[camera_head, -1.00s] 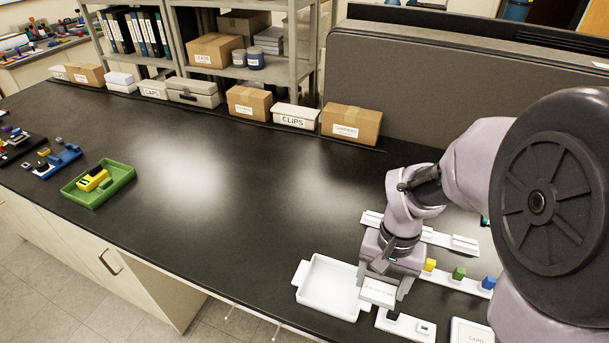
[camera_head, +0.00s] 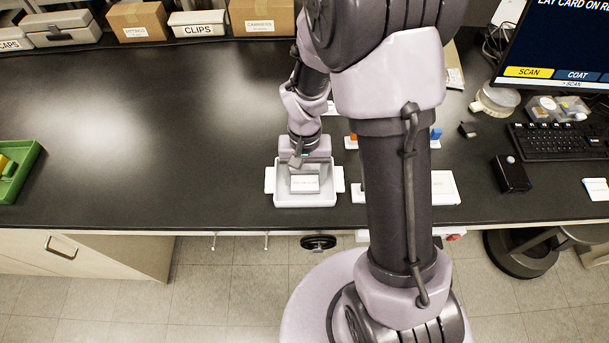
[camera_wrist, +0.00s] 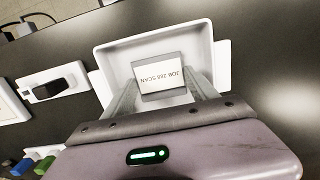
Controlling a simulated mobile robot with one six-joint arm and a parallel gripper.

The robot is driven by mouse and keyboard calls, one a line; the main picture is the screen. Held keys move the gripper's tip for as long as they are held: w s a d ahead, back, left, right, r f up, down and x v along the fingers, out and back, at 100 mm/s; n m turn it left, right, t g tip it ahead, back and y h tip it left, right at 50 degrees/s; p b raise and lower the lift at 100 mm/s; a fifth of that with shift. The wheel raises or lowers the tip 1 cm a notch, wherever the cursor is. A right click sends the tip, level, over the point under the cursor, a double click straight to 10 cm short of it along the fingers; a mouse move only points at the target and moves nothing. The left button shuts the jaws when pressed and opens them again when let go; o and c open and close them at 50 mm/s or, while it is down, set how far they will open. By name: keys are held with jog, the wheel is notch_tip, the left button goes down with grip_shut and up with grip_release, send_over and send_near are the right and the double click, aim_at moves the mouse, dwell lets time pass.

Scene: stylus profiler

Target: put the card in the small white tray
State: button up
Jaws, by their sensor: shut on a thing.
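The card (camera_wrist: 162,77) is a white label with dark lettering that reads "JOB 288 SCAN" and a grey border. My gripper (camera_wrist: 160,92) is shut on the card, with one finger at each side of it. The small white tray (camera_wrist: 107,60) lies under and around the card in the wrist view. In the head view the card (camera_head: 305,184) shows within the outline of the tray (camera_head: 305,201). My gripper (camera_head: 305,172) is above the tray there. I cannot tell whether the card touches the tray floor.
A white holder with a dark block (camera_wrist: 52,85) lies beside the tray in the wrist view. The green tray (camera_head: 17,180) is far left. A keyboard (camera_head: 562,140) and monitor (camera_head: 560,50) are at right. The counter left of the white tray is clear.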

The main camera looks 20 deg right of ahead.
jog(key=shift+f, duration=0.15)
jog(key=o, duration=1.3)
